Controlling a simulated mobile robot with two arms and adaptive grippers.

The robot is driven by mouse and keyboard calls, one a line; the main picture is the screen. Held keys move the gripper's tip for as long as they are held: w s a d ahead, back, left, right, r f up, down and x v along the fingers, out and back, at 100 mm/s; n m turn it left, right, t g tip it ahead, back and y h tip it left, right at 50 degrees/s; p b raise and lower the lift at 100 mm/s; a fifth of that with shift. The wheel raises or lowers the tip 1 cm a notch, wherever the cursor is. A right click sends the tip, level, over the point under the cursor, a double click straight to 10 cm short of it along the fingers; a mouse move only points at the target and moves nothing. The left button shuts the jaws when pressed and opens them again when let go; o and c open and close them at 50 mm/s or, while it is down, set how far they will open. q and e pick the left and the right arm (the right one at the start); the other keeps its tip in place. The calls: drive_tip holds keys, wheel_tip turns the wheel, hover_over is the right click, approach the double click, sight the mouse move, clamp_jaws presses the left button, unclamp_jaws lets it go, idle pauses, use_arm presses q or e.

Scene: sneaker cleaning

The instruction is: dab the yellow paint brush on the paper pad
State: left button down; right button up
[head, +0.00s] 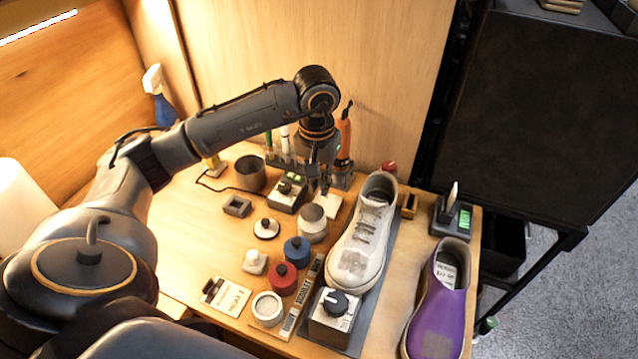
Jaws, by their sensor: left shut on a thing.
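My left gripper (322,181) is above the back middle of the table, pointing down and shut on a slim thing. I take it to be the yellow paint brush, but the gripper hides it and its colour does not show. A small pale square that looks like the paper pad (331,205) lies just below the fingertips, behind the white sneaker's left side. I cannot tell whether the brush tip touches it. My right gripper is not in view.
A white sneaker (362,240) stands on a grey mat, with a purple sneaker (437,305) at the right edge. Several jars, including a blue one (297,250) and a red one (283,279), stand left of the white sneaker. An orange-handled tool (345,138) stands upright behind my gripper.

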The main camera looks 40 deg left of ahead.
use_arm(q)
drive_tip(key=shift+r+p, duration=1.25)
drive_tip(key=shift+r, duration=1.35)
